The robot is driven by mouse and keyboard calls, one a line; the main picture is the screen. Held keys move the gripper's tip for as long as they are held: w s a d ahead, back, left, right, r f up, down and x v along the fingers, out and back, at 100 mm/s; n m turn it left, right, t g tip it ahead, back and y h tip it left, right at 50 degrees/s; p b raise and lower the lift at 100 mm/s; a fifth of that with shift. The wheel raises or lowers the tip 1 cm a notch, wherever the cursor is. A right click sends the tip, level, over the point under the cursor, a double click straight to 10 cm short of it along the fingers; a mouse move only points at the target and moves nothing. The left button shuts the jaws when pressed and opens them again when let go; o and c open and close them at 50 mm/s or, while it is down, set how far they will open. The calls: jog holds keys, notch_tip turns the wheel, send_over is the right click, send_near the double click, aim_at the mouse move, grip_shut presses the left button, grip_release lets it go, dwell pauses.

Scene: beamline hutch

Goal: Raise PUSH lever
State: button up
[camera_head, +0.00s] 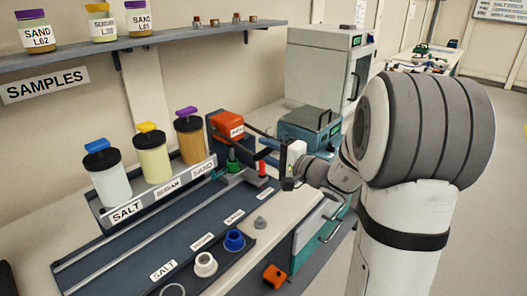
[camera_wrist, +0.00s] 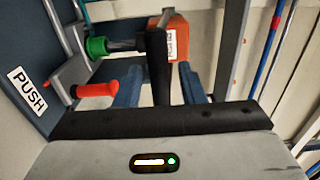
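A red handle (camera_wrist: 97,89) sticks out beside the PUSH label (camera_wrist: 28,92) in the wrist view. It also shows as a short upright red piece in the head view (camera_head: 262,168). A green knob (camera_wrist: 97,47) on a grey rod is close by it. My gripper (camera_wrist: 160,80) has two blue fingers standing apart, with a dark bar visible between them. The red handle lies to the left of the fingers in the wrist view, outside the gap. In the head view, my gripper (camera_head: 266,154) reaches in from the right, close above the red handle.
An orange labelled box (camera_head: 227,124) is behind my fingers. Lidded jars of salt (camera_head: 110,180), sugar and sand stand on a rack to the left. A long dark tray (camera_head: 130,240) with cups lies in front. A blue-grey device (camera_head: 308,128) is behind my wrist.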

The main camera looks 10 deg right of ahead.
jog(key=shift+c, duration=0.3)
grip_shut()
